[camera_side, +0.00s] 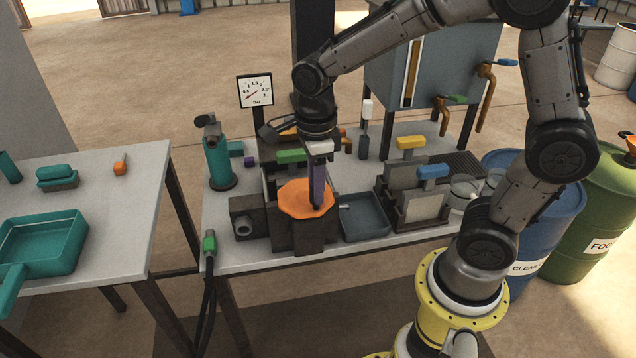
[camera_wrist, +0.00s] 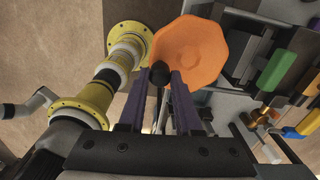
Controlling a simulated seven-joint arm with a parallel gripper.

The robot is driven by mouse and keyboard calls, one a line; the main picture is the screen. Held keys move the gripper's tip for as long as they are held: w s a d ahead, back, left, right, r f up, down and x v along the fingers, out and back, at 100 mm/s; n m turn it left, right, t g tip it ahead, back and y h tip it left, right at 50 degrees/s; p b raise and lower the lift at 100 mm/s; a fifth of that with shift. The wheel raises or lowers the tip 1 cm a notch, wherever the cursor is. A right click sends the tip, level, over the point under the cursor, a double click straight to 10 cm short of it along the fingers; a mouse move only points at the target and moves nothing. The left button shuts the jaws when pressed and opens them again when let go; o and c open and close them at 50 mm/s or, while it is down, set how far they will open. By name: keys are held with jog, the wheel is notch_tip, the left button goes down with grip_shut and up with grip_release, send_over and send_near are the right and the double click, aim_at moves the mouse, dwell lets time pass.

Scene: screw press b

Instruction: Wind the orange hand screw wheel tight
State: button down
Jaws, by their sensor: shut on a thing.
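The orange hand screw wheel (camera_side: 300,200) lies flat on top of a dark press block (camera_side: 290,237) near the front of the table. In the wrist view the orange wheel (camera_wrist: 190,52) shows as a faceted disc with a dark knob (camera_wrist: 159,73) at its rim. My gripper (camera_side: 317,203) points down over the right part of the wheel. In the wrist view my gripper's purple fingers (camera_wrist: 166,78) are shut on the dark knob. The wheel's screw underneath is hidden.
A grey tray (camera_side: 364,215) stands close right of the press. Blue- and yellow-handled plates (camera_side: 415,195) stand farther right, a teal pump (camera_side: 217,155) at the left. A gauge (camera_side: 255,91) rises behind. A green-handled hose (camera_side: 209,243) hangs at the front edge.

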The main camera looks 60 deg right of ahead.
dwell(0.4)
jog(key=c, duration=0.6)
grip_release()
notch_tip(320, 180, up, 14)
